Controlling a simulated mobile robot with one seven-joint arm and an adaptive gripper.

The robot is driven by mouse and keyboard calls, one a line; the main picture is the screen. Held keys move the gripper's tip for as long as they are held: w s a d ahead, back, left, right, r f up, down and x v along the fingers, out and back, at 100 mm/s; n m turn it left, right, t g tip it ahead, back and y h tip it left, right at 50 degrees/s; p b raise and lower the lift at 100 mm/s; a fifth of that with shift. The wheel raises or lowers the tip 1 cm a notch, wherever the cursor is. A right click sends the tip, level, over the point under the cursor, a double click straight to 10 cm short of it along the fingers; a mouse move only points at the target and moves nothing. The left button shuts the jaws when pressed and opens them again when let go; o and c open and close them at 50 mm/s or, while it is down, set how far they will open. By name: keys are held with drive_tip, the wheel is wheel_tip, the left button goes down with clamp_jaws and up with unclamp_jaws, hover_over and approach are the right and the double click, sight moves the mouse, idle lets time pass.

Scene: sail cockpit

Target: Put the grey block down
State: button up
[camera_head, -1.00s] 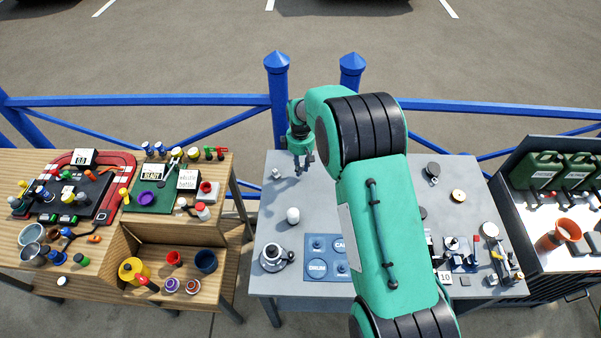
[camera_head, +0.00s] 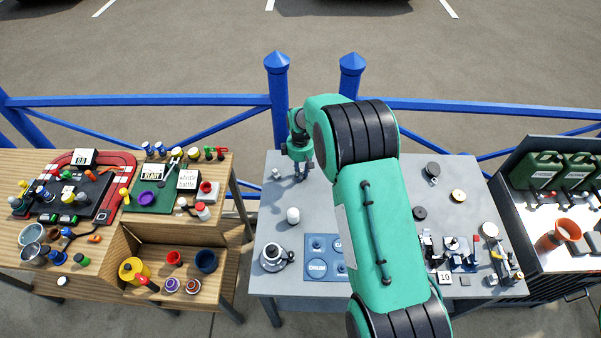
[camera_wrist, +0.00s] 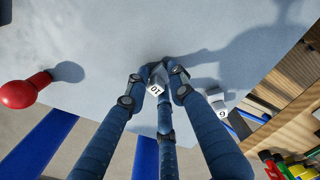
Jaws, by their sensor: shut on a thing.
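My gripper (camera_head: 303,174) is over the back left part of the grey table (camera_head: 335,190) in the head view. In the wrist view its dark blue fingers (camera_wrist: 159,75) close together on a small grey block (camera_wrist: 157,68), which the fingers largely cover. A small white number tag (camera_wrist: 154,90) shows at the grip. The block is too small to make out in the head view. I cannot tell whether its underside touches the tabletop.
A small grey piece (camera_wrist: 220,104) with a number tag stands beside the gripper. A red round-ended object (camera_wrist: 24,92) is on the other side. A white-topped piece (camera_head: 293,215) and blue mat (camera_head: 318,267) are nearer the front. The blue fence (camera_head: 278,110) runs behind.

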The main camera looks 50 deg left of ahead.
drive_tip(key=shift+f, duration=0.2)
drive_tip(key=o, duration=1.1)
drive_tip(key=shift+c, duration=0.2)
drive_tip(key=shift+r, duration=0.15)
wheel_tip(320, 180, up, 12)
idle(0.4)
drive_tip(key=shift+w+r, duration=0.1)
idle(0.3)
